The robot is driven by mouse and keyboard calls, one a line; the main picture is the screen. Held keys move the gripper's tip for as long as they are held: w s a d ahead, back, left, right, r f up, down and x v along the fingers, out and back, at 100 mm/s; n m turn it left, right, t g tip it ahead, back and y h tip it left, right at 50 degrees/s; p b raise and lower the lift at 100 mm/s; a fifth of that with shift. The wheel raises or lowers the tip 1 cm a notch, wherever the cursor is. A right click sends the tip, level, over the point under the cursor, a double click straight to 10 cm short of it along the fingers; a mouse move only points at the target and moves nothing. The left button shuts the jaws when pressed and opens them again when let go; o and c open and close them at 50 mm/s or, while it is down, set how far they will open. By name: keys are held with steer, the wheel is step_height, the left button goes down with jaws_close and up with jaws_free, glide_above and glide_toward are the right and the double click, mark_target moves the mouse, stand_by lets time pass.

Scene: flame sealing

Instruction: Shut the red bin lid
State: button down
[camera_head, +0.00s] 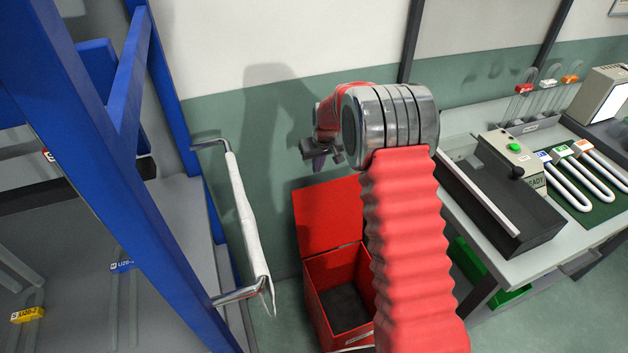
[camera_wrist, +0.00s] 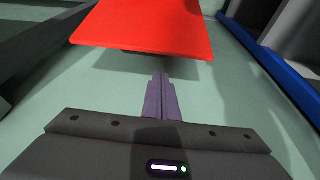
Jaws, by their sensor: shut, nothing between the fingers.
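The red bin (camera_head: 338,300) stands on the floor with its lid (camera_head: 328,215) raised, leaning up toward the wall. The bin's dark inside shows, and my red sleeved arm hides its right part. My gripper (camera_head: 318,162) is above the lid's top edge in the head view, shut and empty. In the wrist view the closed purple fingers (camera_wrist: 161,88) point at the wall just short of the red lid (camera_wrist: 145,28). I cannot tell whether they touch it.
A blue rack (camera_head: 130,150) stands at the left, with a rail holding a white sheet (camera_head: 243,210) beside the bin. A workbench (camera_head: 500,250) with a dark sealing device (camera_head: 500,195) is at the right. A green crate (camera_head: 490,285) sits under it.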

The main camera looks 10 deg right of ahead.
stand_by(0.3)
steer(key=shift+x, duration=4.95)
steer(key=shift+s+a+r, duration=0.1)
steer(key=shift+s+a, duration=0.05)
steer(key=shift+s, duration=0.05)
